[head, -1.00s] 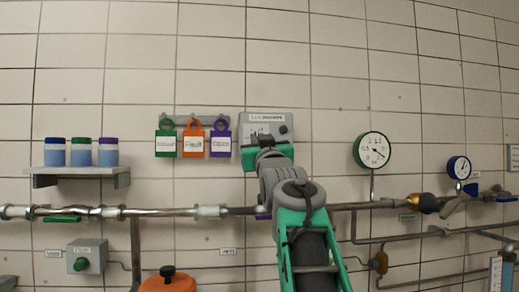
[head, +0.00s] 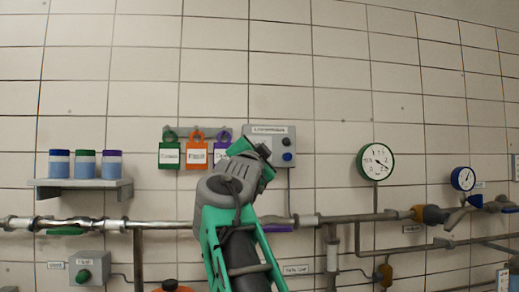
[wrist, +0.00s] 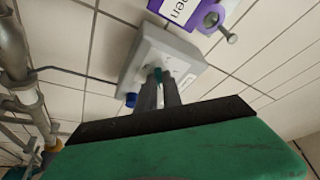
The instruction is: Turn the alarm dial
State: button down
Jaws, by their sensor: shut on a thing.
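The grey alarm box (head: 276,132) hangs on the tiled wall, with a label along its top. At its right side are a dark round knob (head: 285,141) and a blue knob (head: 287,156). My gripper (head: 262,150) is at the front of the box and covers its lower left. In the wrist view my two fingers (wrist: 158,88) reach to the face of the box (wrist: 165,45) and are shut on a small teal dial (wrist: 157,73), mostly hidden between them. The blue knob (wrist: 131,99) is apart from the fingers.
Green (head: 169,155), orange (head: 196,156) and purple (wrist: 188,8) tags hang left of the box, the purple one close to my gripper. A shelf (head: 100,190) holds three jars further left. A pipe (head: 165,225) runs below. A round gauge (head: 375,162) is to the right.

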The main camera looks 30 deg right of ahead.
jog(key=shift+w+a+r+m+g+y+p, duration=0.15)
jog(key=shift+m+g+p, duration=0.4)
jog(key=shift+m+p, duration=0.65)
jog(key=shift+s+d+r+m+g+y+p, duration=0.15)
jog(key=shift+m+g+p, duration=0.45)
jog(key=shift+m, duration=1.15)
jog(key=shift+w+a+m+g+y+p, duration=0.2)
jog(key=shift+m+g+p, duration=0.5)
jog(key=shift+m, duration=0.75)
jog(key=shift+s, duration=0.1)
jog(key=c, duration=1.5)
grip_release()
jog(key=b+v, duration=0.1)
jog(key=v, duration=0.6)
jog(key=shift+s+a, duration=0.2)
jog(key=shift+s, duration=0.1)
jog(key=shift+a, duration=0.1)
